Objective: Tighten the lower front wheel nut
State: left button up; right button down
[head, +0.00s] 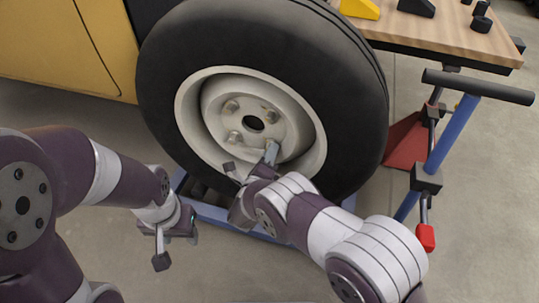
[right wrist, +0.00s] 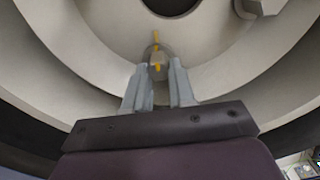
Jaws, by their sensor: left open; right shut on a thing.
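The wheel (head: 205,55) has a black tyre and a pale rim, with a dark hole at the hub's centre. Several wheel nuts show around the hub, among them the upper left one (head: 231,105) and the lower left one (head: 234,138). My right gripper (head: 270,153) reaches into the rim at the hub's lower right. In the right wrist view its two grey fingers are shut on a wheel nut (right wrist: 157,60) with yellow marks at it. In the head view this nut is mostly hidden by the fingers. My left gripper (head: 178,246) is open and empty, left of and below the wheel.
A blue jack or stand with a black T-handle (head: 478,87) and a red grip (head: 426,237) stands right of the wheel. A wooden workbench (head: 440,32) with small parts is at the upper right. A yellow body panel (head: 55,45) is behind left. Floor is clear at lower left.

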jog(key=shift+f+m, duration=0.1)
jog(key=shift+m, duration=0.5)
jog(key=c, duration=0.9)
grip_release()
jog(key=shift+c, duration=0.2)
jog(key=shift+s+a, duration=0.1)
jog(key=p+v, duration=0.5)
jog(key=v, duration=0.7)
jog(key=shift+s, duration=0.3)
